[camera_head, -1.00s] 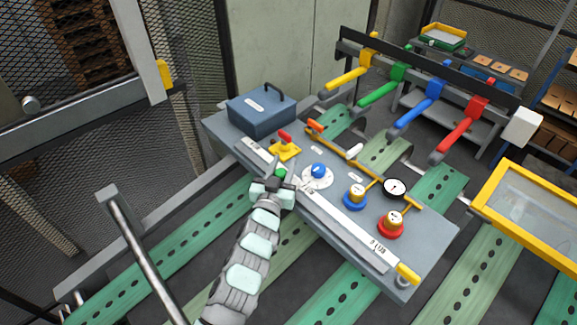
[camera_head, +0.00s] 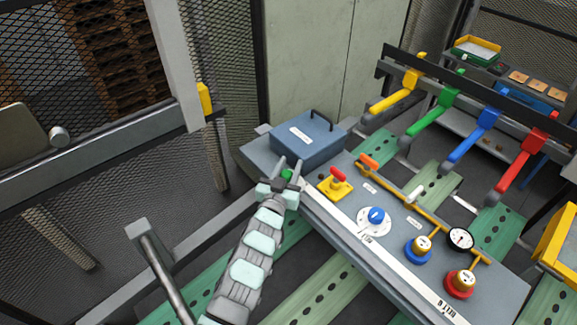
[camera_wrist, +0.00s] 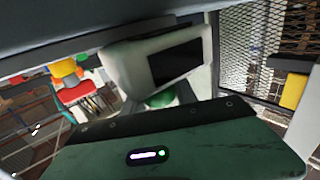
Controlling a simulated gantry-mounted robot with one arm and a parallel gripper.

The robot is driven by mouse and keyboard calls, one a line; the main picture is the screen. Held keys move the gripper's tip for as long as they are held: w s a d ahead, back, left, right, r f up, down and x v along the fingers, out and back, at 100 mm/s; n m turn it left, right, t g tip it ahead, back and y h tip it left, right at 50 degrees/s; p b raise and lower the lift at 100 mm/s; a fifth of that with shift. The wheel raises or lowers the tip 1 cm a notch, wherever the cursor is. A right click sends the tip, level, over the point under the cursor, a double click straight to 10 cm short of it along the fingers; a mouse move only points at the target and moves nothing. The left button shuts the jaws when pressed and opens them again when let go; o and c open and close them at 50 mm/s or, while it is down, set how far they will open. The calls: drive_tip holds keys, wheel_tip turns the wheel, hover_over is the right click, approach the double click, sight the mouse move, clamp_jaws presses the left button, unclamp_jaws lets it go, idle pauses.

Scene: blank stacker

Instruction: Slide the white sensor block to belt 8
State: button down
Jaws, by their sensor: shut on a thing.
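The white sensor block (camera_wrist: 125,62), with a dark window on its face, stands large and tilted in front of my gripper in the wrist view. A green round part (camera_wrist: 160,98) shows just below it. In the head view my gripper (camera_head: 288,168) is shut at the far left end of the white scale strip (camera_head: 350,231) on the console's front edge. A green part shows between its fingers, and the block is hidden there.
A blue-grey box (camera_head: 303,141) stands on the console close behind my gripper. A yellow base with a red lever (camera_head: 336,186) and a blue knob (camera_head: 376,215) sit to the right. Green slotted belts (camera_head: 315,292) run below the console. A metal rail (camera_head: 165,267) stands at left.

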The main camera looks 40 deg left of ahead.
drive_tip(key=shift+s+a+f, duration=0.1)
drive_tip(key=shift+a+f, duration=0.05)
drive_tip(key=shift+f, duration=0.05)
drive_tip(key=c, duration=1)
unclamp_jaws()
drive_tip(key=shift+a+r, duration=0.1)
drive_tip(key=shift+r, duration=0.05)
drive_tip(key=shift+o, duration=0.2)
drive_tip(key=b+v, duration=0.1)
drive_tip(key=v, duration=0.9)
drive_tip(key=shift+s+d+b, duration=0.2)
drive_tip(key=shift+s+b, duration=0.1)
drive_tip(key=shift+s, duration=0.05)
drive_tip(key=shift+r, duration=0.1)
